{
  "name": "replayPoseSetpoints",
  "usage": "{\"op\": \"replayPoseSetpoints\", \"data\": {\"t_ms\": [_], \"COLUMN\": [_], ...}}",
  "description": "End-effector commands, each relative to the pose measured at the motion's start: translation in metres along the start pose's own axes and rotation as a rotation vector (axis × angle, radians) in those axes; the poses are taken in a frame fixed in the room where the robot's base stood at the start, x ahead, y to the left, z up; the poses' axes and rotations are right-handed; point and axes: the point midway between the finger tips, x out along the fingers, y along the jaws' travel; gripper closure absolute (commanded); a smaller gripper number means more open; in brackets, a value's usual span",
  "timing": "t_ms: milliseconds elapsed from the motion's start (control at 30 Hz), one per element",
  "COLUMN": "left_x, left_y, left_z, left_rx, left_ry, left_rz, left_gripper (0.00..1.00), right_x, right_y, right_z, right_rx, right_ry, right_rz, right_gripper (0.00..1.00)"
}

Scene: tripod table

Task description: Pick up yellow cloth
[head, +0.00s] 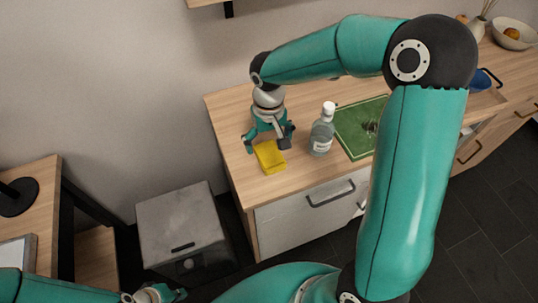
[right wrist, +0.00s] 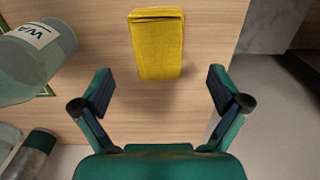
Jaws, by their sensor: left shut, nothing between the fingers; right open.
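The yellow cloth (head: 269,157) lies folded on the wooden counter near its front left corner. In the right wrist view the cloth (right wrist: 158,45) sits ahead of and between the fingers. My right gripper (head: 267,145) is above the counter at the cloth; in the wrist view the gripper (right wrist: 160,92) is open, its two fingers apart with nothing between them. The fingers do not touch the cloth in the wrist view. My left gripper (head: 168,294) is low at the bottom left of the head view, away from the counter, shut and empty.
A clear bottle (head: 322,130) stands right of the cloth; it also shows at the left in the wrist view (right wrist: 36,62). A green mat (head: 352,131) lies further right. A grey cabinet (head: 180,225) stands on the floor left of the counter (head: 225,108).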

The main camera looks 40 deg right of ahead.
Motion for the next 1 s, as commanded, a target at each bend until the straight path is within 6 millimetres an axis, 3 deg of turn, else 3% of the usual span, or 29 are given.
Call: {"op": "replayPoseSetpoints", "data": {"t_ms": [233,500,800,1000], "left_x": [-0.004,-0.011,-0.011,-0.011], "left_y": [0.002,0.004,0.004,0.004], "left_z": [0.000,0.000,0.000,0.000], "left_rx": [0.000,0.000,0.000,0.000], "left_ry": [0.000,0.000,0.000,0.000], "left_rz": [0.000,0.000,0.000,0.000], "left_gripper": [1.00,1.00,1.00,1.00], "right_x": [0.015,0.052,0.058,0.058], "right_y": [0.001,0.002,0.002,0.002], "right_z": [0.002,0.004,0.004,0.004], "right_rx": [-0.002,-0.001,-0.001,-0.002], "right_ry": [-0.002,-0.002,0.002,0.002], "right_rz": [0.000,0.000,-0.001,-0.001], "right_gripper": [0.02,0.02,0.02,0.34]}}
